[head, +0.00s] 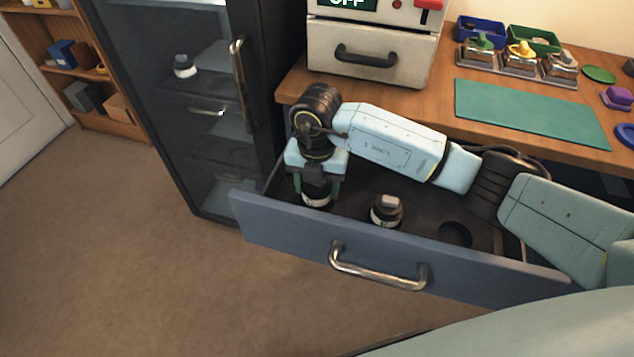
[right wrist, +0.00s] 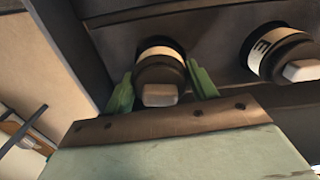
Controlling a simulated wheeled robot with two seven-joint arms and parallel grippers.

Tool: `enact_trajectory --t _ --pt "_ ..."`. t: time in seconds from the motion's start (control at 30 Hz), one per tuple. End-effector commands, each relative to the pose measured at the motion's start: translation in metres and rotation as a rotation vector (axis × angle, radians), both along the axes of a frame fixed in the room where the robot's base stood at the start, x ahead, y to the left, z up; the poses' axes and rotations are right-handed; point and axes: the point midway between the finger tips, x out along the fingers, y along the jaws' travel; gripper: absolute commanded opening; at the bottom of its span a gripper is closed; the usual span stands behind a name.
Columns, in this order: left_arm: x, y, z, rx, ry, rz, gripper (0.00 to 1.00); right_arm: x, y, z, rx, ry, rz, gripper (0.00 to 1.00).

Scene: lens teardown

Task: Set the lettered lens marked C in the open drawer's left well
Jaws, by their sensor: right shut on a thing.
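My right gripper (head: 317,185) is down inside the open drawer (head: 300,222) at its left end. Its green fingers are shut on a dark lens with a white band (head: 316,201), which stands upright in or at the left well. The same lens shows between the fingers in the right wrist view (right wrist: 160,75); its letter is not readable. A second lens (head: 386,210) with a grey top stands in the middle well, and the right wrist view shows a letter, seemingly E, on its band (right wrist: 280,52). The right well (head: 455,234) is empty. My left gripper is not in view.
A dark glass-door cabinet (head: 200,110) stands left of the drawer, with another white-banded lens (head: 184,66) inside. The wooden desk above holds a machine (head: 372,50), a green mat (head: 530,112) and several coloured parts.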

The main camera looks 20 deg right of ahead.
Motion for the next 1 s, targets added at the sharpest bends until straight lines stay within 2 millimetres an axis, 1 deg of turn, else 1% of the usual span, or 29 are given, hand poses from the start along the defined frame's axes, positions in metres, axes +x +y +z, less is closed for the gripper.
enact_trajectory --t 0.5,0.53,0.6,0.7,0.87,0.9,1.0 --pt "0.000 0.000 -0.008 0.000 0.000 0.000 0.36 0.001 0.000 -0.012 0.000 -0.001 0.000 0.34" --pt "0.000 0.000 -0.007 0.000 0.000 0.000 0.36 0.001 0.000 -0.011 0.001 -0.002 0.000 0.61" --pt "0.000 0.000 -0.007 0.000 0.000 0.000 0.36 0.001 0.000 -0.011 0.001 -0.002 0.000 0.70" --pt "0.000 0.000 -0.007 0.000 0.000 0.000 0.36 0.000 0.000 -0.011 0.000 -0.001 0.000 0.82" --pt "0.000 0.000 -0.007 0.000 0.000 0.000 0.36 0.000 0.000 -0.011 0.001 0.000 0.000 0.82" --pt "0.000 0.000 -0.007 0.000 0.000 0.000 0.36 -0.001 0.000 -0.013 -0.001 0.002 0.000 0.84" --pt "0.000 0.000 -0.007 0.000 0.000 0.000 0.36 0.000 0.000 -0.013 -0.001 0.002 0.000 0.97"
